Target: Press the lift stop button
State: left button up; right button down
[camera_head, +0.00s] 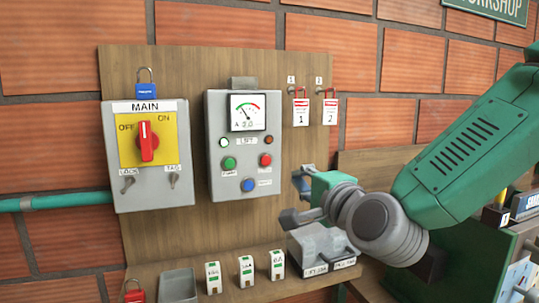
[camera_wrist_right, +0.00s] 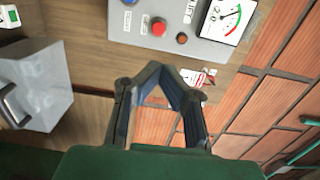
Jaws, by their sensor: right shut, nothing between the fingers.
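The lift control box (camera_head: 217,188) is a grey panel on the wooden board, with a dial gauge at its top. Its red button (camera_head: 265,160) sits on the right, opposite a green button (camera_head: 229,163), above a blue button (camera_head: 248,185). The red button also shows in the right wrist view (camera_wrist_right: 159,27), near the top. My right gripper (camera_head: 303,182) is shut and empty, right of the box and a little lower than the red button. In the right wrist view its fingers (camera_wrist_right: 172,72) meet below the box, apart from the button. My left gripper is not in view.
A MAIN switch box (camera_head: 154,195) with a red handle and blue padlock is on the left. Two red-and-white tags (camera_head: 300,112) hang upper right. A grey metal box (camera_head: 318,243), several small breakers (camera_head: 246,271) and a grey tray (camera_head: 178,286) stand on the shelf below.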

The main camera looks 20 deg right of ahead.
jog(key=shift+w+a+f, duration=0.1)
jog(key=shift+w+f, duration=0.05)
jog(key=p, duration=0.3)
send_near(267, 161)
jog(key=w, duration=0.5)
jog(key=w+a, duration=0.1)
jog(key=w, duration=0.2)
